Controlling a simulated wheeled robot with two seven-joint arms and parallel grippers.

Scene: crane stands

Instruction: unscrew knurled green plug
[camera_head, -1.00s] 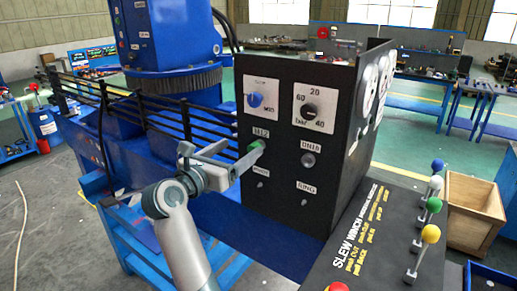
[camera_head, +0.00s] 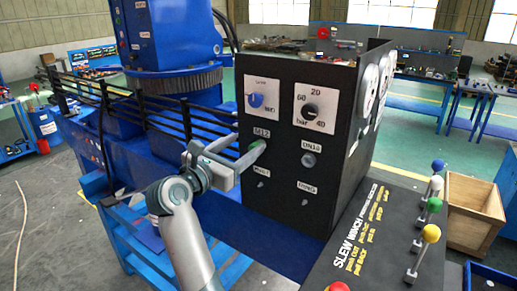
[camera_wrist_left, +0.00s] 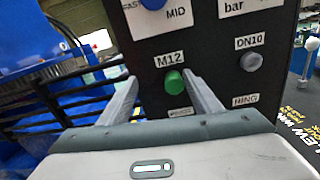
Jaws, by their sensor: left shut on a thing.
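The green plug (camera_head: 257,144) sits on the front of the black panel, below the M12 label. It also shows in the left wrist view (camera_wrist_left: 174,80), close beside the right-hand finger; knurling is too small to make out. My left gripper (camera_head: 250,151) reaches in from the left with its fingertips at the plug, and is shut on it. The fingers also show in the left wrist view (camera_wrist_left: 161,78). The fingers partly cover the plug in the head view. My right gripper is not in view.
A grey DN10 plug (camera_head: 308,160) sits right of the green one, with small toggles below. A blue knob (camera_head: 256,100) and a black bar knob (camera_head: 311,110) are above. Black rails (camera_head: 170,112) run behind my left wrist. Ball-topped levers (camera_head: 427,235) stand at the right.

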